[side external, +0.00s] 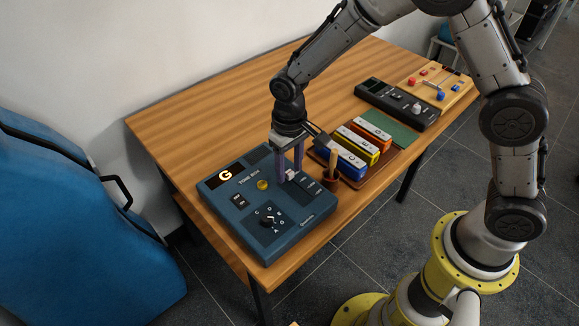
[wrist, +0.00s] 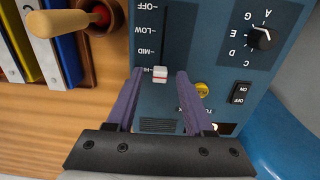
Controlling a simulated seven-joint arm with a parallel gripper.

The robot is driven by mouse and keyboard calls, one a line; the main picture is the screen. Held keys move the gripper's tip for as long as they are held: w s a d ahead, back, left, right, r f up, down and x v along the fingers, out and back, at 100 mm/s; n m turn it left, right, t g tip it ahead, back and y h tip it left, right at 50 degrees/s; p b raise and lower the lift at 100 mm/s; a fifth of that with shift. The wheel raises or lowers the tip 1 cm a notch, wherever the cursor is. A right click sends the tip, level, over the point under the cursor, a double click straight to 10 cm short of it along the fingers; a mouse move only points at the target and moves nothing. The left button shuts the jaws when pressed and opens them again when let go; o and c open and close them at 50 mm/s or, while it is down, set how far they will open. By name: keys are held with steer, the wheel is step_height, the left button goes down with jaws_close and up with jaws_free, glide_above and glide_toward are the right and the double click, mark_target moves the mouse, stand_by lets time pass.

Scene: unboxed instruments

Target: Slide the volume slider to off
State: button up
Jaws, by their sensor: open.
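The blue tone box (side external: 240,205) sits at the near left end of the wooden table. The dark slot (wrist: 166,35) runs from there past MID and LOW to OFF, at the top of the wrist view. My gripper (wrist: 159,73) is open, with its purple fingers on either side of the knob and visible gaps at both sides. In the side view, my gripper (side external: 289,177) points down at the box, partly hiding the slider. I cannot tell the fingertips' exact height.
The box also has a dial (wrist: 261,38), a rocker switch (wrist: 241,92), a yellow round part (wrist: 201,89) and a lit G display (side external: 225,174). A wooden-handled mallet (side external: 333,163) stands in a holder close by the gripper. Coloured bars (side external: 347,162) lie beyond it.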

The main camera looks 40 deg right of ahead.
steer(key=shift+f, duration=0.2)
jaws_close()
steer(key=shift+r, duration=0.1)
stand_by(1.3)
